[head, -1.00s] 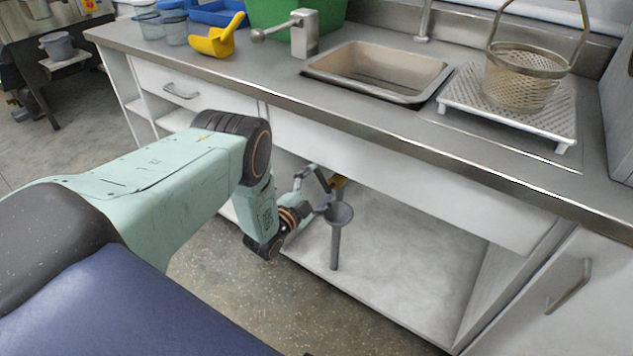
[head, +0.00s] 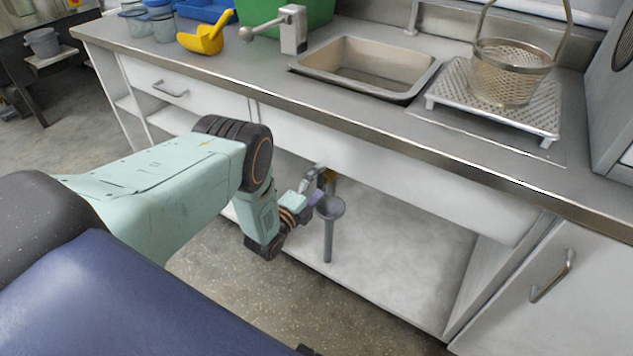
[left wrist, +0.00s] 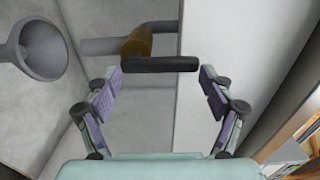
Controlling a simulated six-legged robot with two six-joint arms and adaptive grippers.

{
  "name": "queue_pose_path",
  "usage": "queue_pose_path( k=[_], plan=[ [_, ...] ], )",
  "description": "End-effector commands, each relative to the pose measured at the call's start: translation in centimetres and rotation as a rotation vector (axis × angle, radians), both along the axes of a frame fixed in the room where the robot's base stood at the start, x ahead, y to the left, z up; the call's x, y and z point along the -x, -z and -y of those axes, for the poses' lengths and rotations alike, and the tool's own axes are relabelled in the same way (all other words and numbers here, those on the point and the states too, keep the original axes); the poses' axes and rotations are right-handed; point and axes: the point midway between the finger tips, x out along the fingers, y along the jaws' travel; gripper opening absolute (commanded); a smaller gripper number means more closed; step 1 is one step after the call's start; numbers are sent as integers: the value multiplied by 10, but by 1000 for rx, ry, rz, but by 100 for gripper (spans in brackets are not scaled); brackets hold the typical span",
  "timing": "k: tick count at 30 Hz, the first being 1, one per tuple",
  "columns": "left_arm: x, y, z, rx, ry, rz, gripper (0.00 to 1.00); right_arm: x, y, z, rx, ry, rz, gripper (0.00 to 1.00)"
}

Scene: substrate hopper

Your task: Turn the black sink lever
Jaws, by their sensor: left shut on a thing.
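The black lever (left wrist: 160,64) lies crosswise in the left wrist view, below a brass-coloured valve body (left wrist: 137,42) on a grey pipe. My left gripper (left wrist: 160,75) has a finger at each end of the lever and is shut on it, with the purple pads facing inward. In the head view my left gripper (head: 318,187) reaches under the sink counter, beside the grey funnel (head: 330,207). The lever is too small and covered to make out clearly there. My right gripper is in neither view.
The grey funnel (left wrist: 40,48) stands close to the left of my left gripper. A pale cabinet panel (left wrist: 215,40) is close on the right. The counter edge (head: 390,142) runs above my arm. The cabinet floor (head: 390,265) is clear around the funnel's stem.

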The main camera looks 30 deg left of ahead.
Motion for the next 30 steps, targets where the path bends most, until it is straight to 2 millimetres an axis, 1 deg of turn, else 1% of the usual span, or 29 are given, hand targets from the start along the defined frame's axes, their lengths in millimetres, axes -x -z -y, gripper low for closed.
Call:
queue_pose_path(
  k=[14, 15, 21, 30],
  plan=[
    [0, 0, 2, -15, 3, 3, 25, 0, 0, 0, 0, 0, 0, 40],
    [0, 0, 2, -15, 3, 3, 84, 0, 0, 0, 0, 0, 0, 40],
    [0, 0, 1, -13, 2, 2, 100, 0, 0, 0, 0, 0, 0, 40],
    [0, 0, 1, -12, 1, 1, 100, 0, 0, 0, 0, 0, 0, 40]
  ],
)
